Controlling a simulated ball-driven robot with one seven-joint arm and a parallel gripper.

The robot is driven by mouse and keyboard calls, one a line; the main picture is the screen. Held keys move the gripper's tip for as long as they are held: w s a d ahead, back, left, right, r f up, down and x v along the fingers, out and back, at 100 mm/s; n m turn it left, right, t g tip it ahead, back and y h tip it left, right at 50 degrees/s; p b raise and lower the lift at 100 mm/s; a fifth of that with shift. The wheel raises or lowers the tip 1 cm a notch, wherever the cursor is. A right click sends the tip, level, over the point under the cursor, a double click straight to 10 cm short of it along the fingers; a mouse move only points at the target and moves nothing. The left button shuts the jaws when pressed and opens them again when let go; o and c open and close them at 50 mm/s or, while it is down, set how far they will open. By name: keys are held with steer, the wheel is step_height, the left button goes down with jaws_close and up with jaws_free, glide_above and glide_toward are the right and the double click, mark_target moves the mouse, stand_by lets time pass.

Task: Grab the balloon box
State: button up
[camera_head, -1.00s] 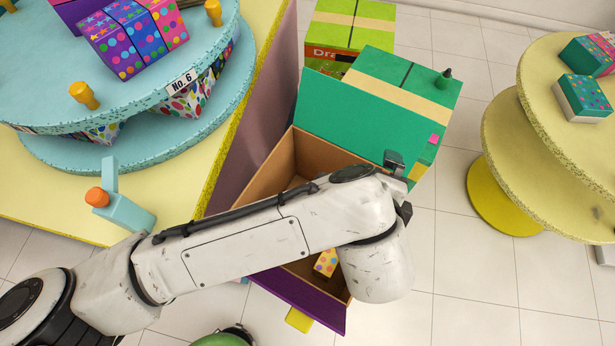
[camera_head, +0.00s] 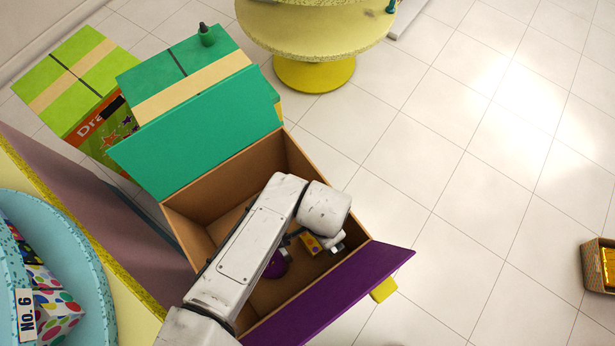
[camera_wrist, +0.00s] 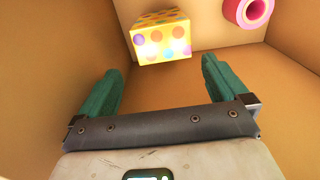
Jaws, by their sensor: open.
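A small yellow box with coloured dots (camera_head: 310,243), which I take for the balloon box, lies inside a big open cardboard carton (camera_head: 290,300). In the wrist view the dotted box (camera_wrist: 160,38) is ahead of my gripper (camera_wrist: 160,72), roughly centred between the two green fingers. The fingers are wide apart and empty, and the box lies beyond their tips. In the head view my arm reaches down into the carton and hides part of its inside. My fingers are hard to make out there.
A pink ring-shaped thing (camera_wrist: 248,12) is right of the dotted box. A purple round thing (camera_head: 277,263) lies on the carton's floor. The carton's walls surround my gripper. A teal box (camera_head: 185,75) stands behind, and open floor lies to the right.

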mark_target(313, 241)
steer(key=shift+w+a+f+p, duration=0.1)
steer(key=shift+f+p, duration=0.05)
steer(key=shift+f, duration=2)
steer(key=shift+w+a+f+p, duration=0.1)
steer(key=shift+f+p, duration=0.05)
steer(key=shift+f, duration=2)
steer(key=shift+c, duration=0.2)
steer(key=c, duration=0.9)
